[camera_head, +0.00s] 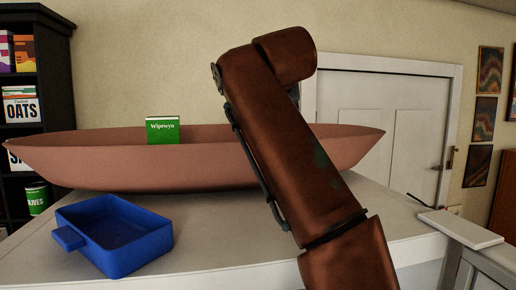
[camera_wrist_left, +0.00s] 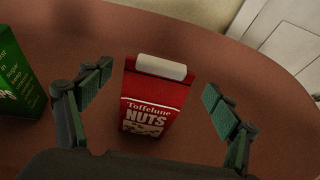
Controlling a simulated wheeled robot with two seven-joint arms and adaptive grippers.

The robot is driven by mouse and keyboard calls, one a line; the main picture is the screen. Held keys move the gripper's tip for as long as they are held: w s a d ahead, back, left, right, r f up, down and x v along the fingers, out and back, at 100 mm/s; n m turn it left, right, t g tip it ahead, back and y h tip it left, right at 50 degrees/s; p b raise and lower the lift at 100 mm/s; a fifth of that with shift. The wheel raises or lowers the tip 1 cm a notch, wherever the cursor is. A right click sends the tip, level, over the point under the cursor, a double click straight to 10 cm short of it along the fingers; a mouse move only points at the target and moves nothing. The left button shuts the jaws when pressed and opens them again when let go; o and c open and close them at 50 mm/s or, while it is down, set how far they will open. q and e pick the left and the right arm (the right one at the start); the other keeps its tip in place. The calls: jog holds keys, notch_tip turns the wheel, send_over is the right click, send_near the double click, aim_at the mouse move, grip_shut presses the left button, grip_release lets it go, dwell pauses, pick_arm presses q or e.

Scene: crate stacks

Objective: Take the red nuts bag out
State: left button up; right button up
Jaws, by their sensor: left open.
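The red nuts bag (camera_wrist_left: 155,97), marked "Toffelune NUTS" and with a pale strip at its top, is in the brown boat-shaped bowl (camera_wrist_left: 215,30). In the left wrist view it lies between the two fingers of my left gripper (camera_wrist_left: 155,95), which is open. A gap shows on each side of the bag, and I see no finger touching it. In the head view the bowl (camera_head: 90,164) stands on the white counter, and its wall and my arm hide the bag. My left gripper's fingers do not show there, and my right gripper is in neither view.
A green box (camera_head: 163,131) shows above the bowl's rim; a green box also stands left of the bag in the wrist view (camera_wrist_left: 14,75). A blue tray (camera_head: 150,250) sits on the counter (camera_head: 215,245) before the bowl. A dark shelf (camera_head: 52,70) stands left.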

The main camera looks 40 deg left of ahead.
pick_arm(q)
jog(key=x, duration=0.3)
jog(key=shift+s+r, duration=0.1)
jog(key=shift+s, duration=0.15)
jog(key=shift+w+d, duration=0.1)
jog(key=shift+w, duration=0.1)
jog(key=shift+c, duration=1.3)
jog(key=shift+s, duration=0.15)
jog(key=c, duration=1.8)
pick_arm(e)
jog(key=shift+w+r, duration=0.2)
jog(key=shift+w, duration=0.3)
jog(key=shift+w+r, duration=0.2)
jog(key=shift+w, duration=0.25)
